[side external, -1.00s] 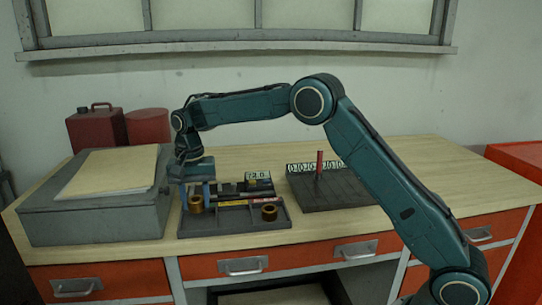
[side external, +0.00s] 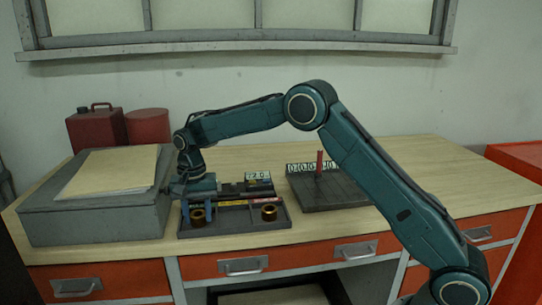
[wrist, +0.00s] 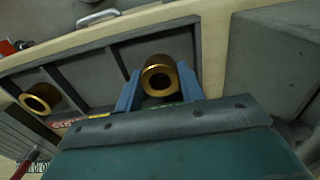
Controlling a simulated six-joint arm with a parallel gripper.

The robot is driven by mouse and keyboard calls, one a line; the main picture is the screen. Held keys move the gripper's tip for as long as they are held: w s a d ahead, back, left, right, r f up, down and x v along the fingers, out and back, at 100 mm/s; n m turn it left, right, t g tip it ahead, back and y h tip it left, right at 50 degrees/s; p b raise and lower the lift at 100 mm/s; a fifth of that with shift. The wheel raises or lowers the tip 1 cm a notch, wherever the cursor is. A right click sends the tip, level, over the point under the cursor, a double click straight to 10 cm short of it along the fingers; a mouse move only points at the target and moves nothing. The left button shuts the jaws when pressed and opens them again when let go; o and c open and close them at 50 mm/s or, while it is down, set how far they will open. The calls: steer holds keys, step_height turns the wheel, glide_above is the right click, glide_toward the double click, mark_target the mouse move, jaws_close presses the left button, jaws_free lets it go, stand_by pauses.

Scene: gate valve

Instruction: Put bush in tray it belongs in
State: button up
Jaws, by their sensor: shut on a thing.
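My gripper (side external: 198,212) points down at the left end of the dark grey tray (side external: 240,231). Its blue fingers (wrist: 160,88) are shut on a brass bush (wrist: 160,76), a short ring with a dark bore. In the side view this bush (side external: 197,218) is low in the tray's front left compartment; I cannot tell whether it touches the floor. A second brass bush (side external: 269,212) stands in the front right compartment, and it shows at the left of the wrist view (wrist: 40,98). Labels with coloured bands (side external: 258,201) lie behind the front compartments.
A grey box (side external: 95,215) with papers on top stands close to the left of the tray. A dark rack (side external: 330,195) with a red peg (side external: 320,163) and number labels stands to the right. A red can (side external: 94,130) is at the back left. The right bench top is clear.

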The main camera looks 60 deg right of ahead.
steer(key=shift+f, duration=0.1)
steer(key=o, duration=0.9)
step_height(320, 180, up, 12)
steer(key=shift+r, duration=0.1)
steer(key=shift+s+r, duration=0.1)
stand_by(0.6)
